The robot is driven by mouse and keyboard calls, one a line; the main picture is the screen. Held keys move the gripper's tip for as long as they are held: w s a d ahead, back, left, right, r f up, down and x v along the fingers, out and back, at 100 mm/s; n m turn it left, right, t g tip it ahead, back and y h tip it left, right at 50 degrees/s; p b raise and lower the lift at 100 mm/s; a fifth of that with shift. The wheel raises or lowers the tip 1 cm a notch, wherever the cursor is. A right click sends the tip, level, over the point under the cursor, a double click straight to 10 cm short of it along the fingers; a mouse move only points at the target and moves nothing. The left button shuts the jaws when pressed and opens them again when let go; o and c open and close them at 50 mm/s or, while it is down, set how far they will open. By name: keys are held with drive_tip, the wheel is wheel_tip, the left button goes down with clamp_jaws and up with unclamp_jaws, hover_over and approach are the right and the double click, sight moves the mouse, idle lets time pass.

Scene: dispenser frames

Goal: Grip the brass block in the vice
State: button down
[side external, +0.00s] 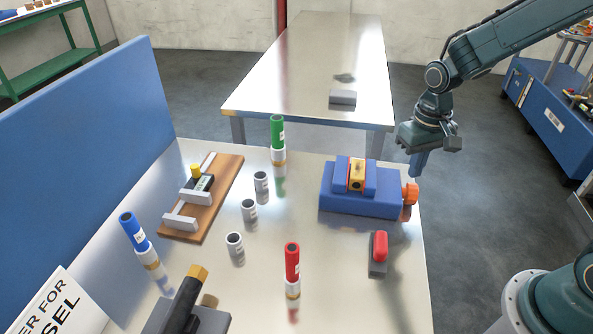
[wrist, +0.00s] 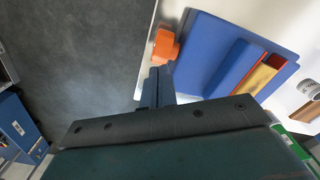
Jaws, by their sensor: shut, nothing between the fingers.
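The blue vice (side external: 345,202) stands near the right edge of the light table; it also shows in the wrist view (wrist: 207,45). The brass block (side external: 357,176) sits between its two blue jaws and appears as a gold strip in the wrist view (wrist: 258,80). I cannot tell whether both jaws press on it. The orange handle (side external: 410,193) is on the vice's right end, and close to my fingers in the wrist view (wrist: 165,46). My gripper (side external: 418,170) is shut and empty, pointing down just beyond the handle, apparently apart from it; its fingertips show in the wrist view (wrist: 156,78).
A red-topped grey piece (side external: 379,252) lies in front of the vice. Green (side external: 277,132), red (side external: 292,262) and blue (side external: 133,232) capped tubes and several grey cylinders (side external: 249,210) stand to the left. A wooden board fixture (side external: 228,172) is farther left. Open floor lies right of the table.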

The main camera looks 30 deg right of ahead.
sight(413, 190)
drive_tip(key=shift+a, duration=0.1)
drive_tip(key=shift+s+a, duration=0.8)
drive_tip(key=shift+s, duration=0.1)
drive_tip(key=shift+f, duration=0.8)
idle(0.5)
drive_tip(key=shift+w+d, duration=0.35)
idle(1.6)
drive_tip(key=shift+w+d+f, duration=0.15)
drive_tip(key=shift+w+d, duration=0.05)
idle(0.9)
drive_tip(key=shift+r, duration=0.85)
